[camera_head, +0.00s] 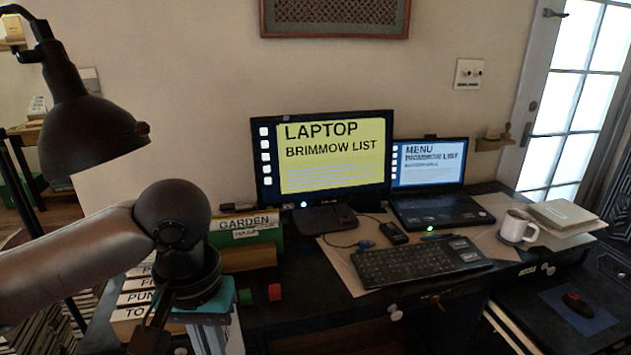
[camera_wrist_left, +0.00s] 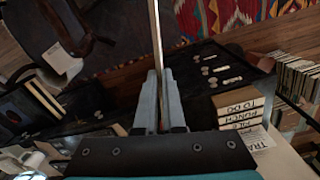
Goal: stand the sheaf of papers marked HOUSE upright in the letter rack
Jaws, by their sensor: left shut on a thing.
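My left gripper (camera_head: 217,340) points down at the front left of the desk, low in the head view. In the left wrist view its two grey fingers (camera_wrist_left: 159,100) are shut on a thin, pale sheaf (camera_wrist_left: 156,30) seen edge-on. The sheaf runs up out of that view, and no HOUSE mark shows on it. Behind the gripper stands what looks like the letter rack, a low brown wooden piece (camera_head: 248,257) with a green item behind it. A paper marked GARDEN (camera_head: 249,223) stands upright there. My right gripper is not in view.
Labelled bundles (camera_head: 135,313) lie stacked left of the gripper. A lamp (camera_head: 85,125) hangs at the left. The keyboard (camera_head: 420,262) and mug (camera_head: 516,226) are further right.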

